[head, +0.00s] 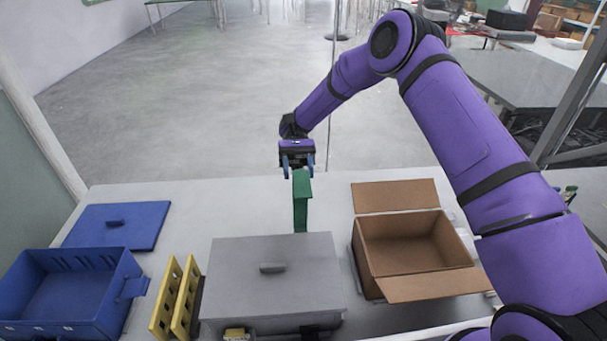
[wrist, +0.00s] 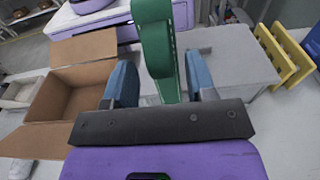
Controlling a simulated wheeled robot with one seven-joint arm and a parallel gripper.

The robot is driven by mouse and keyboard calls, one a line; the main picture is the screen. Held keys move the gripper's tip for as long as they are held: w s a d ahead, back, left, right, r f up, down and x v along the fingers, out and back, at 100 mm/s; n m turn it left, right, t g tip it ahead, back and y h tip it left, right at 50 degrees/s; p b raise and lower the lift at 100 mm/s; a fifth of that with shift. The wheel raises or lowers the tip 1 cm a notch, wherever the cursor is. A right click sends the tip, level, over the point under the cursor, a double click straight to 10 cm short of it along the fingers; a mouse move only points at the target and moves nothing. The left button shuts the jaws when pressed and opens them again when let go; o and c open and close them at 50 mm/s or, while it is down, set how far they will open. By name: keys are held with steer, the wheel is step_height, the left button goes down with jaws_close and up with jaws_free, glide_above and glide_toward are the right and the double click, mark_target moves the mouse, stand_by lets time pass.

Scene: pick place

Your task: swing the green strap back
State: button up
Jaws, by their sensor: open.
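The green strap (head: 302,203) stands upright behind the grey box (head: 235,262), near its far edge. My gripper (head: 298,172) is at the strap's top end, with its blue fingers open. In the wrist view the green strap (wrist: 158,45) runs between the two spread fingers of my gripper (wrist: 160,85), with a gap visible on each side. The grey box (wrist: 238,48) shows beyond the strap there. Its lid with a small handle lies flat on top. Where the strap's lower end joins the box is hidden.
An open cardboard box (head: 372,265) stands right of the grey box, flaps spread. Two yellow slotted pieces (head: 166,300) stand at left. Beyond them are a blue bin (head: 112,292) and its flat blue lid (head: 130,230). The white table (head: 225,205) is clear behind the grey box.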

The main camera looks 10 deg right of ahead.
steer(key=s+d+r, duration=0.2)
steer(key=s, duration=0.5)
steer(key=s+d+r, duration=0.1)
steer(key=s+r, duration=0.1)
steer(key=s, duration=0.6)
steer(key=shift+s+d+r, duration=0.3)
steer(key=shift+d+r, duration=0.1)
steer(key=shift+r, duration=0.1)
steer(key=s+d+r+t, duration=0.6)
steer(key=d+r+t, duration=0.4)
steer(key=r+t, duration=0.1)
steer(key=s+d+r+t, duration=0.7)
steer(key=d+r+t, duration=0.3)
steer(key=r+t, duration=0.1)
steer(key=shift+s+d+r+h, duration=0.2)
steer(key=shift+r+h, duration=0.1)
steer(key=shift+r, duration=0.3)
